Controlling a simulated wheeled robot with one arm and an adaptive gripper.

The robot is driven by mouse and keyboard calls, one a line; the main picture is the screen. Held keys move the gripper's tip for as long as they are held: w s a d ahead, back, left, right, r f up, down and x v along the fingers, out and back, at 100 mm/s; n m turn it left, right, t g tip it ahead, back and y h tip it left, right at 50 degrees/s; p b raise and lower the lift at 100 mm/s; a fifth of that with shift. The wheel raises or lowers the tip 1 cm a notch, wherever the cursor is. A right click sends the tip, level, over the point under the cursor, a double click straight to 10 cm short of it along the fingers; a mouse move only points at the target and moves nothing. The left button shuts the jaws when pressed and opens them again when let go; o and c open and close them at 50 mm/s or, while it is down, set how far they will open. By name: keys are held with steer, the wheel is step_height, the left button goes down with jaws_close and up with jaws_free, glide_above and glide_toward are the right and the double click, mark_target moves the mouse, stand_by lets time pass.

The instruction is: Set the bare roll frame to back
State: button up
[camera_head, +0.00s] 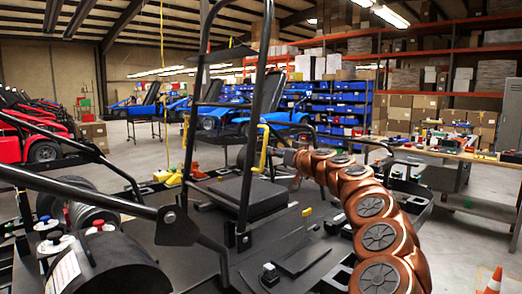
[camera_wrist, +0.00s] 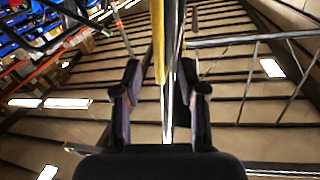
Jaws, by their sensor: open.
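A roll frame of black tubes (camera_head: 255,110) stands nearly upright on the dark kart stand (camera_head: 310,228) in the head view, with a crossbar near its top. A yellow grip (camera_head: 263,148) is beside its right tube. My gripper (camera_wrist: 160,82) is open in the wrist view, its two dark fingers on either side of a long bar. A yellow strip (camera_wrist: 158,40) runs along that bar between the fingers; I cannot tell whether they touch it. In the head view my copper-coloured arm reaches from the lower right towards the yellow grip, and the fingertips are hard to make out.
A thick black bar (camera_head: 90,200) with a bolted joint crosses the left foreground. Black cylinders and coloured caps (camera_head: 100,227) lie below it. A workbench (camera_head: 455,150) with small parts is at the right. An orange cone (camera_head: 492,281) stands on the open floor at lower right.

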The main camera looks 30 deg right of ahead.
mark_target(265, 148)
steer(key=shift+w+p, duration=0.5)
steer(key=shift+w, duration=1.05)
steer(key=shift+w+f+p, duration=0.1)
steer(key=shift+w+p, duration=0.35)
steer(key=shift+w, duration=0.7)
steer(key=shift+w+p, duration=0.55)
steer(key=shift+w, duration=0.75)
jaws_close()
